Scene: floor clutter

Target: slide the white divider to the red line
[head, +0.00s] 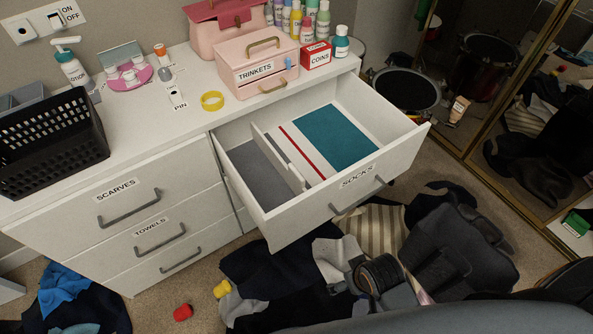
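The open white drawer (292,226) labelled SOCKS sticks out from the dresser. The white divider (277,161) stands upright in it, running from the back wall toward the front wall. The red line (302,152) is a straight stripe on the drawer floor, right of the divider and roughly parallel to it, with a gap between them. Left of the divider the floor is grey (256,174); right of the red line lies a teal panel (336,139). No gripper is recognisable in the head view, and nothing touches the divider.
A black basket (50,145), a pink TRINKETS box (256,70), a red COINS box (316,56) and a yellow ring (212,101) stand on the dresser top. Dark clothes (270,270) and a black bag (455,250) clutter the floor before the drawer. A mirrored door is at right.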

